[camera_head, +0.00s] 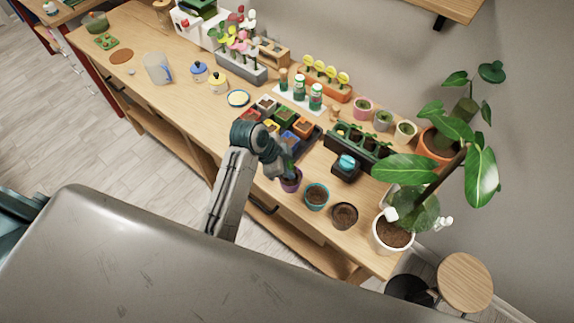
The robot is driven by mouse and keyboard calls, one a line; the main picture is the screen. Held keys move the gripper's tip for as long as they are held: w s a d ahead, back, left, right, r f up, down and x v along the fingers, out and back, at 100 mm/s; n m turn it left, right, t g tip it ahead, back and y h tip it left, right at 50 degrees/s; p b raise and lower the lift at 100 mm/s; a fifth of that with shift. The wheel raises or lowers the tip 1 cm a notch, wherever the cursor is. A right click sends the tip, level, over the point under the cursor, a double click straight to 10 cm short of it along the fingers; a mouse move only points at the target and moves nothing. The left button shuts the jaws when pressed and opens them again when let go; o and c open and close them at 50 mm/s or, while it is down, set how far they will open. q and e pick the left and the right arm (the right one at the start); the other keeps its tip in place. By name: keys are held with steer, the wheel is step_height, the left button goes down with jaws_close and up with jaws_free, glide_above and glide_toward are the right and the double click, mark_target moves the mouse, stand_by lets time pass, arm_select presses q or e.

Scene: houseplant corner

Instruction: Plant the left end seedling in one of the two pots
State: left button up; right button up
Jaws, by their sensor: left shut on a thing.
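My left gripper (287,168) reaches in from the left and points down at the purple pot (290,184). It is shut on a small seedling, mostly hidden by the fingers, with a bit of green showing at the pot's mouth. Whether the seedling's root touches the soil I cannot tell. To the right stand a teal pot (316,195) and a brown pot (344,215), both showing dark soil and no plant. The black seedling tray (347,149) behind holds several small green seedlings. My right gripper is not in view.
A dark box with a blue top (346,164) sits between pots and tray. Coloured small pots (283,122) stand close behind my gripper. A large leafy plant in a white pot (393,234) stands at the right end. The bench's left front is mostly clear.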

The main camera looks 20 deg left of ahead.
arm_select(q)
steer(key=shift+f, duration=0.35)
steer(key=shift+f+b, duration=0.3)
steer(key=shift+f, duration=0.2)
steer(key=shift+f, duration=0.2)
steer(key=o, duration=1.4)
steer(key=shift+r, duration=0.15)
steer(key=shift+r+p, duration=0.45)
steer(key=shift+r, duration=2.95)
